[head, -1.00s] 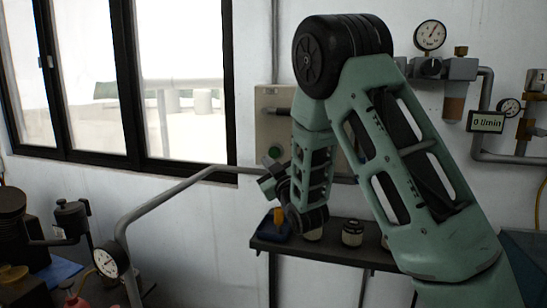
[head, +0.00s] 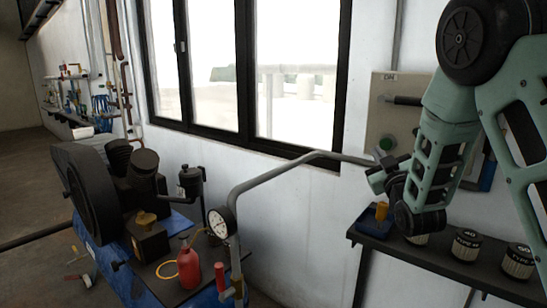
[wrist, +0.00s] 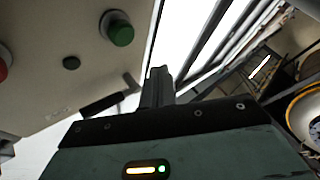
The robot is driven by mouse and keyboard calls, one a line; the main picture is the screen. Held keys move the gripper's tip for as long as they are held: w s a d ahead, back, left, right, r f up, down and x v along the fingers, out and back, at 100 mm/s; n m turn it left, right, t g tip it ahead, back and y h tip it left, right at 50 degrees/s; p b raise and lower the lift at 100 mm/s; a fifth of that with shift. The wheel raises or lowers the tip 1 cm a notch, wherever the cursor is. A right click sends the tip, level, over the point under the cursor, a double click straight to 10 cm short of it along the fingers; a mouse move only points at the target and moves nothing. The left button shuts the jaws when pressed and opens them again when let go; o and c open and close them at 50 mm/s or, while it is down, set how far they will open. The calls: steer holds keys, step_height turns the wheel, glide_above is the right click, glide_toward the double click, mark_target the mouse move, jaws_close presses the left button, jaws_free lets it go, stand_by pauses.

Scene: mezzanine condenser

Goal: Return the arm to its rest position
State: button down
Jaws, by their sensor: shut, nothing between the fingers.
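My green and black arm folds down at the right of the head view. My gripper (head: 376,180) hangs in front of the wall, below the green button of a pale control box (head: 385,118). In the wrist view my gripper (wrist: 158,84) has its fingers together with nothing between them. The box face (wrist: 60,28) fills the left of that view, with a green button (wrist: 120,29) and a black lever (wrist: 105,101) beyond the fingers. I see no contact between fingers and box.
A bent metal pipe (head: 262,184) with a gauge (head: 218,222) runs close to my gripper. A black compressor (head: 92,190) and red bottle (head: 189,268) are at the left. Windows (head: 290,75) are behind.

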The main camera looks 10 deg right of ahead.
steer(key=s+a+f+g+y, duration=0.1)
steer(key=a+f+g+y, duration=0.15)
steer(key=a, duration=0.45)
steer(key=s+a+f+g+y, duration=0.1)
steer(key=a+f+g+y, duration=0.1)
steer(key=a+f+g, duration=0.3)
steer(key=s+a+f+g+y+p, duration=0.15)
steer(key=s+a+g, duration=0.25)
steer(key=s+a, duration=0.65)
steer(key=s+a+n+g, duration=0.1)
steer(key=s+g, duration=0.2)
steer(key=s, duration=0.5)
steer(key=s+a+n+g+h, duration=0.1)
steer(key=s+a+g, duration=0.1)
steer(key=s, duration=0.6)
steer(key=s+a+n+g+h+p, duration=0.1)
steer(key=s+g, duration=0.3)
steer(key=s, duration=0.4)
steer(key=shift+s+a+f+n+g, duration=0.35)
steer(key=shift+s+a+f+n, duration=0.05)
steer(key=shift+a, duration=0.2)
